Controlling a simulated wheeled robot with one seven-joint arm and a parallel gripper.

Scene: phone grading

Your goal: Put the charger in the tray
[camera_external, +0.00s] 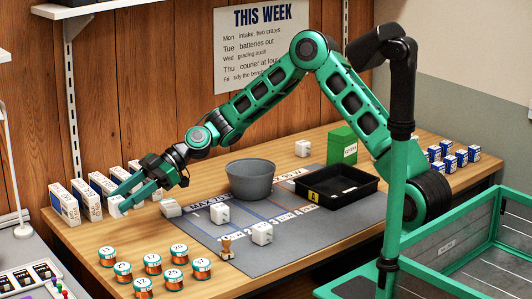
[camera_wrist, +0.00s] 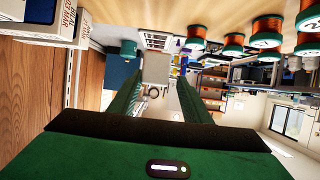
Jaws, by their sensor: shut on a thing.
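My gripper (camera_external: 123,199) is at the left of the table, low in front of the row of white-and-blue boxes. It is shut on a small white block, which I take for a charger (camera_wrist: 155,68), seen between the green fingers in the wrist view. In the outside view the fingers partly hide it. The black tray (camera_external: 366,191), with a yellow label, lies on the mat to the right, well apart from my gripper.
A grey bowl (camera_external: 251,181) stands between my gripper and the tray. A green box (camera_external: 342,146) is behind the tray. Several copper-coloured spools (camera_external: 152,264) fill the table's front left. White-and-blue boxes (camera_external: 64,204) stand along the wall. A small wooden stamp (camera_external: 226,249) is on the mat.

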